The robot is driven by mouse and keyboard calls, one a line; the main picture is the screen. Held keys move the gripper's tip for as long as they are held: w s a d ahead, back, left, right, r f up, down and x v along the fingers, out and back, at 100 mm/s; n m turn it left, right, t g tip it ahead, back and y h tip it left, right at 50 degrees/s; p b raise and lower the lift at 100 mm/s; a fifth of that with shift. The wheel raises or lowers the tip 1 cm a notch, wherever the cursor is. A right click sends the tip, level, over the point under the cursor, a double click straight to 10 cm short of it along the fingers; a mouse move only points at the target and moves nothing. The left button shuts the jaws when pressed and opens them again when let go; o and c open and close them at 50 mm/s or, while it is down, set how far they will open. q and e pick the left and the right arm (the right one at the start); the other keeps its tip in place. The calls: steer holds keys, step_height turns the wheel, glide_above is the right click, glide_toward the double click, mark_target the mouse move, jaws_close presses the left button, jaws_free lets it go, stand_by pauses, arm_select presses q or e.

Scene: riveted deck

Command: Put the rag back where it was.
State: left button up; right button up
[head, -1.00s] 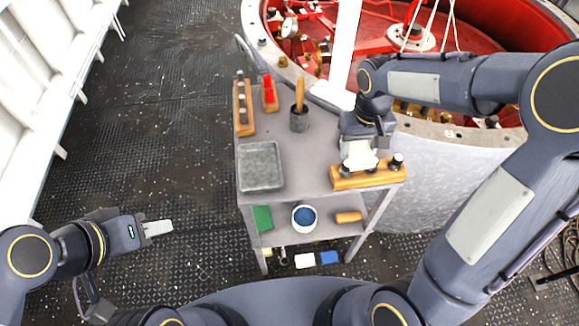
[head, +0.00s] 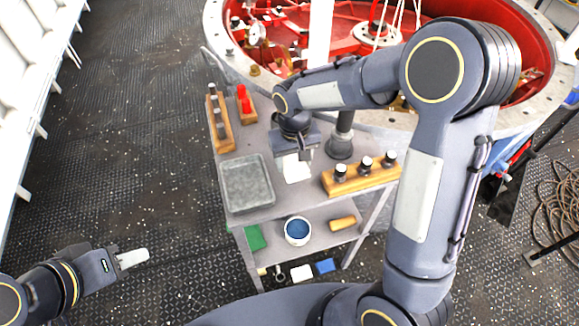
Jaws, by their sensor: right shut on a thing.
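The white rag (head: 295,170) is at my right gripper (head: 293,155), over the middle of the cart's grey top (head: 265,214). The gripper is shut on it, and the gripper body hides the rag's upper part. I cannot tell whether the rag touches the cart top. The grey tray (head: 247,184) is just left of it, and a wooden block with dark, pale-topped pegs (head: 360,178) is to its right. My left gripper (head: 132,259) is away from the cart, over the floor at lower left; its finger gap is not clear.
A dark cylinder on a round base (head: 340,146) stands behind the pegged block. Another pegged block (head: 219,122) and a red item (head: 245,103) are at the back left. The shelf below holds a blue-filled pot (head: 297,231), a green item (head: 255,237) and a yellow-orange item (head: 343,223).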

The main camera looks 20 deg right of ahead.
mark_target(290, 170)
steer(key=shift+w+a+f, duration=0.25)
steer(key=shift+a+f, duration=0.15)
steer(key=shift+f, duration=1.8)
steer(key=shift+f, duration=0.1)
steer(key=o, duration=1)
steer(key=shift+o, duration=0.2)
